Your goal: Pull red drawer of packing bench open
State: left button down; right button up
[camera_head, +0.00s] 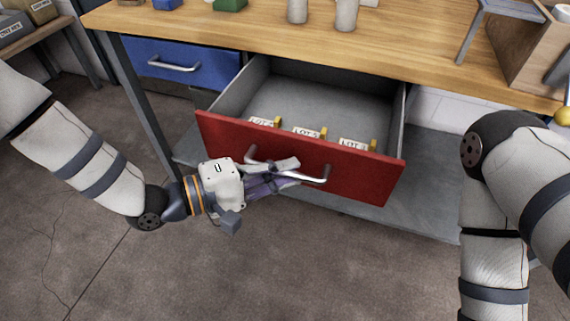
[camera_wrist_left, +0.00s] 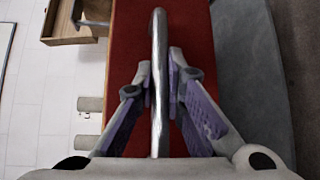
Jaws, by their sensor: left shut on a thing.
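The red drawer (camera_head: 350,178) of the packing bench (camera_head: 285,38) is pulled out, and its grey inside shows in the head view. Several labelled items with yellow parts lie inside behind its front. A silver bar handle (camera_head: 312,178) runs across the red front.
A blue drawer (camera_head: 180,66) with a silver handle sits closed left of the red one. A grey lower shelf (camera_head: 420,215) lies under the bench. A wooden box (camera_head: 525,50) and grey cylinders (camera_head: 346,14) stand on top. The floor in front is clear.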

pick_arm(q)
jog(key=shift+s, duration=0.2)
jog(key=c, duration=1.7)
grip_release()
jog(key=shift+o, duration=0.2)
jog(key=v, duration=1.2)
